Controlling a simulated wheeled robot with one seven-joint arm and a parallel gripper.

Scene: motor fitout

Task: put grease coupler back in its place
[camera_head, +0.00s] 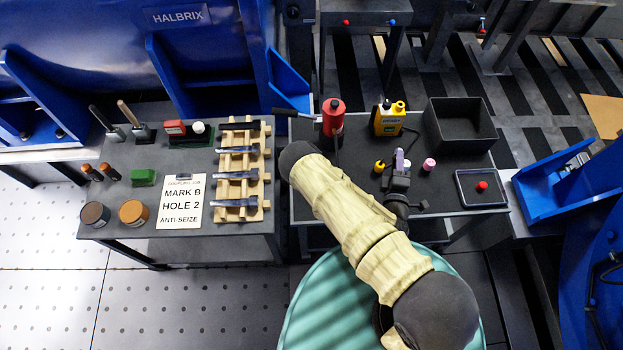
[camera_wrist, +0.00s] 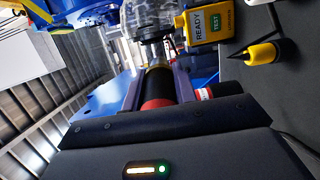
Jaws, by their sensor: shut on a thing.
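My gripper (camera_head: 399,165) is over the right-hand bench, among the small items in front of the yellow tester. In the wrist view, its two dark fingers (camera_wrist: 158,92) are shut on a round piece with a red band and a dark band, which I take to be the grease coupler (camera_wrist: 157,104). A brassy part shows at its far end. In the head view, the gripper hides most of it, and I cannot tell whether it touches the bench.
The yellow tester (camera_head: 388,120), a yellow-capped piece (camera_head: 379,166) and a pink cylinder (camera_head: 429,165) stand close around my gripper. An open black bin (camera_head: 462,144) is behind right. A shallow tray (camera_head: 467,199) holds a red knob. The left bench (camera_head: 222,228) carries tools and a sign.

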